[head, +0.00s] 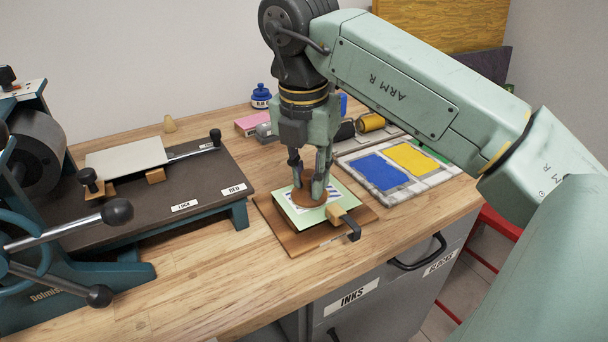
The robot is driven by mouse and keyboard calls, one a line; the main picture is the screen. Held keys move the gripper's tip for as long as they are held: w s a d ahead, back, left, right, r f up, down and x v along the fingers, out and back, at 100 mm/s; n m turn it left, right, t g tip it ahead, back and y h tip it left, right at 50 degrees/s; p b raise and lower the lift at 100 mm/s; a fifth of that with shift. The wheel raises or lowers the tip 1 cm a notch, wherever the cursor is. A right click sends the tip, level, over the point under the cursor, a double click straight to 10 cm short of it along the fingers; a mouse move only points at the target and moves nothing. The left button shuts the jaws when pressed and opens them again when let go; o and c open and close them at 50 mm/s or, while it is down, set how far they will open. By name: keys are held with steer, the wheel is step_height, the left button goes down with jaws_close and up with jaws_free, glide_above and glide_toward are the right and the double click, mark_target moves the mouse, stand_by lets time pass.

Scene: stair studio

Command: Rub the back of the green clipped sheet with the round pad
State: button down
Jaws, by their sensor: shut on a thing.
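The green clipped sheet (343,198) lies on a brown wooden board (285,237) near the table's front edge. A clamp with a wooden block and a dark handle (346,222) holds it at its front right edge. A white patterned area shows on top of the sheet, partly hidden by my gripper. My gripper (308,190) points down over the sheet and is shut on the round brown pad (310,198). The pad is at the sheet's surface; I cannot tell whether it presses on it.
A press with a flat bed (222,165) and ball-ended handles (117,212) stands at the left. A slab with blue and yellow ink patches (411,158) lies right of the sheet. Behind are a blue bottle (261,96), a pink box (250,124) and a roller (370,122). Bare table lies in front.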

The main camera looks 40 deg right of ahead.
steer(key=shift+d, duration=0.15)
steer(key=shift+s+d, duration=0.3)
steer(key=shift+d, duration=0.55)
steer(key=shift+d, duration=0.1)
steer(key=shift+s+d, duration=0.2)
steer(key=shift+d, duration=0.6)
steer(key=shift+w+a+f, duration=0.1)
steer(key=shift+w+a, duration=0.1)
steer(key=shift+a, duration=0.5)
steer(key=shift+w+a+b, duration=0.15)
steer(key=shift+a+b, duration=0.15)
steer(key=shift+a, duration=0.35)
steer(key=shift+w+a+b, duration=0.15)
steer(key=shift+a+b, duration=0.1)
steer(key=shift+a, duration=0.4)
steer(key=shift+a, duration=0.15)
steer(key=shift+w+a, duration=0.2)
steer(key=shift+a, duration=0.65)
